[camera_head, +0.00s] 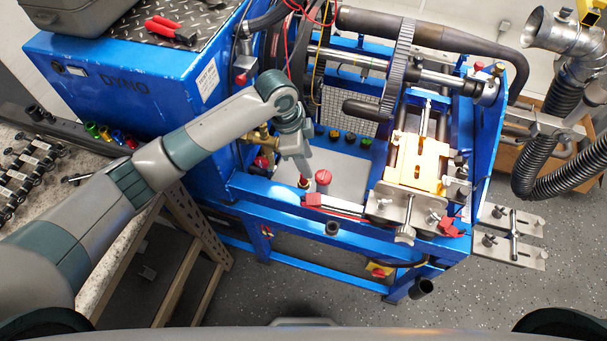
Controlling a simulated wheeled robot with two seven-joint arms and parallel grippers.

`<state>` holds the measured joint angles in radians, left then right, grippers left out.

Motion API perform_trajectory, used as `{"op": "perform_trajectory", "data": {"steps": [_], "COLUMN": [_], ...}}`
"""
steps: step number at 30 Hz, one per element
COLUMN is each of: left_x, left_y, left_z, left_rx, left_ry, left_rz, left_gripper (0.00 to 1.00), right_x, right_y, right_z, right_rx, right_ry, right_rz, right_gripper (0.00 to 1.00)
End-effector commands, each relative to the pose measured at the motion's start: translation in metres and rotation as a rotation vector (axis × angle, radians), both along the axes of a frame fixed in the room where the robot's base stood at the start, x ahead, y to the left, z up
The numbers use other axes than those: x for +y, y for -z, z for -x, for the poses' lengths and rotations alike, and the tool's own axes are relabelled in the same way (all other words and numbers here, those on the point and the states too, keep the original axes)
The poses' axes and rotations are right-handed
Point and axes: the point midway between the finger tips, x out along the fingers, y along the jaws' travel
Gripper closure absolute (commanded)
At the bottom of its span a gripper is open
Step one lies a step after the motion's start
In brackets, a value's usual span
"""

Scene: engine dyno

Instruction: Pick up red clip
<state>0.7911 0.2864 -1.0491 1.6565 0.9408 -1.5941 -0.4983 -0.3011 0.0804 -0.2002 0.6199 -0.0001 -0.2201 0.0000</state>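My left arm reaches in from the left, and its gripper (304,176) points down over the front of the blue dyno stand. A small red tip shows right at the fingertips; I cannot tell whether the fingers touch it or whether they are open. A small red piece (314,200) lies on the front blue rail just below the gripper. Another red clip-like piece (450,226) sits at the front right corner of the stand. A red clamp-like tool (172,30) lies on the dyno cabinet's tread-plate top. I cannot tell which is the red clip. My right gripper is not in view.
A red round knob (323,179) stands just right of the gripper. A yellow block (417,162) on rails, a gear (400,50) and a shaft fill the stand's right side. The blue dyno cabinet (130,95) stands at left. Speckled floor (310,270) is open in front.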

Motion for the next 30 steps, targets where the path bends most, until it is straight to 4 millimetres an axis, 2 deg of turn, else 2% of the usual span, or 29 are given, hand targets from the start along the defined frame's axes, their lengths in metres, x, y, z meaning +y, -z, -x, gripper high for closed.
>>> {"op": "perform_trajectory", "data": {"steps": [1,4,11,23,30], "left_x": [0.007,0.017,0.031,0.031,0.029], "left_y": [-0.011,-0.024,-0.039,-0.039,-0.020], "left_z": [-0.011,-0.024,-0.038,-0.038,-0.037], "left_rx": [-0.007,-0.007,-0.001,0.001,0.002], "left_ry": [0.024,0.063,0.102,0.104,0.103], "left_rz": [-0.030,-0.073,-0.123,-0.125,-0.126], "left_gripper": [0.60,0.60,0.60,0.60,0.60], "right_x": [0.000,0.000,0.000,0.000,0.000], "right_y": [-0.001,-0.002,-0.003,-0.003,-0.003], "right_z": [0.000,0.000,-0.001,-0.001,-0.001], "right_rx": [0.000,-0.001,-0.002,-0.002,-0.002], "right_ry": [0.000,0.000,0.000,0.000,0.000], "right_rz": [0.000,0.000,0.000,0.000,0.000], "right_gripper": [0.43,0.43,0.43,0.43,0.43]}}
